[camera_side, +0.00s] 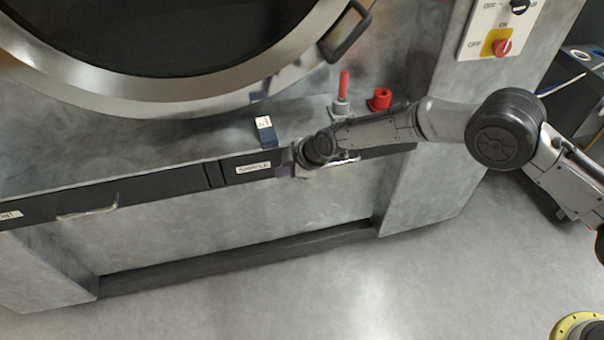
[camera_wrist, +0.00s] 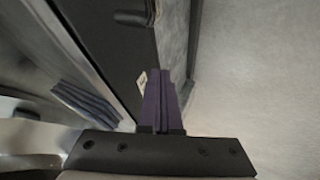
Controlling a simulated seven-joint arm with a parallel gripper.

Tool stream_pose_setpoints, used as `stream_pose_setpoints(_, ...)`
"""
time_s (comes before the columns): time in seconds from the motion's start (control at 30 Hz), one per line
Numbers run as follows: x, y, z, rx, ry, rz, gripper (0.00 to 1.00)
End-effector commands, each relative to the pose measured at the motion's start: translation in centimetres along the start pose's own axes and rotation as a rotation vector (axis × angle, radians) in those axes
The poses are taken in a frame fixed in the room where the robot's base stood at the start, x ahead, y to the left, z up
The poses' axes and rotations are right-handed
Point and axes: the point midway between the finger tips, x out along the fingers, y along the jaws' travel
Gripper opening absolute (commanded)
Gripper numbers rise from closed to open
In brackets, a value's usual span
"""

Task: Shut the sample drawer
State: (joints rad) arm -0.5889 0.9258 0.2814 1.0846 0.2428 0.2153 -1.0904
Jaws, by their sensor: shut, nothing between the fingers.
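The sample drawer has a black front with a white "SAMPLE" label (camera_side: 253,169), set in the grey washer below its ledge. In the side view its front looks about in line with the black panel to its left; I cannot tell if a small gap is left. My gripper (camera_side: 288,170) is at the drawer front, just right of the label, and hides part of it along with my wrist. In the wrist view my purple fingers (camera_wrist: 163,105) are together and empty, beside a black front (camera_wrist: 108,45). Whether they touch it is unclear.
A second black drawer (camera_side: 150,188) with a metal handle (camera_side: 87,211) is at left. On the ledge stand a small dark block (camera_side: 265,130), a red-topped peg (camera_side: 342,92) and a red ring-shaped part (camera_side: 379,99). The floor (camera_side: 300,290) in front is clear.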

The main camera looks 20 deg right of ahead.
Motion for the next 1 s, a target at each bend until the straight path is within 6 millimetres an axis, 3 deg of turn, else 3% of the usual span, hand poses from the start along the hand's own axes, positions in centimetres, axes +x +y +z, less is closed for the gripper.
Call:
stream_pose_setpoints(0.07,-0.9,-1.6,-0.1,-0.003,-0.001,-0.007,0.00)
stream_pose_setpoints(0.6,-9.6,-1.5,-0.2,-0.002,0.000,-0.006,0.00)
stream_pose_setpoints(1.0,-10.9,-1.5,0.0,0.000,-0.003,-0.008,0.00)
